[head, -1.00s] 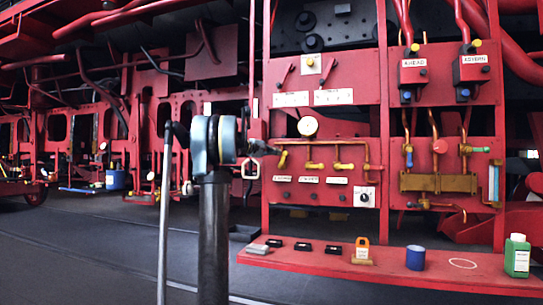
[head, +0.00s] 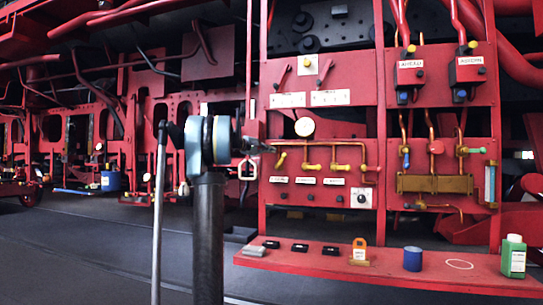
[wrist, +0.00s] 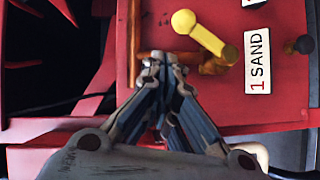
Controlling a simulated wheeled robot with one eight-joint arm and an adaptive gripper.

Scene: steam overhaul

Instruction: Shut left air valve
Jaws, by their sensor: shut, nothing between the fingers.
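A row of brass valves with yellow levers runs across the left red panel in the head view. The leftmost yellow lever (head: 280,161) slants, while the middle lever (head: 313,167) and right lever (head: 341,167) lie level. In the wrist view, the nearest yellow lever (wrist: 202,34) slants on its brass pipe, beside a label (wrist: 258,62) reading "1 SAND". My gripper (head: 271,149) is at the panel's left edge, close to the leftmost lever.
A round gauge (head: 305,127) sits above the valves. The right panel (head: 438,180) carries blue, red and green handles. A red shelf (head: 385,275) below holds black blocks, a padlock-like tag, a blue cylinder (head: 413,258) and a green bottle (head: 513,257). Floor is clear at left.

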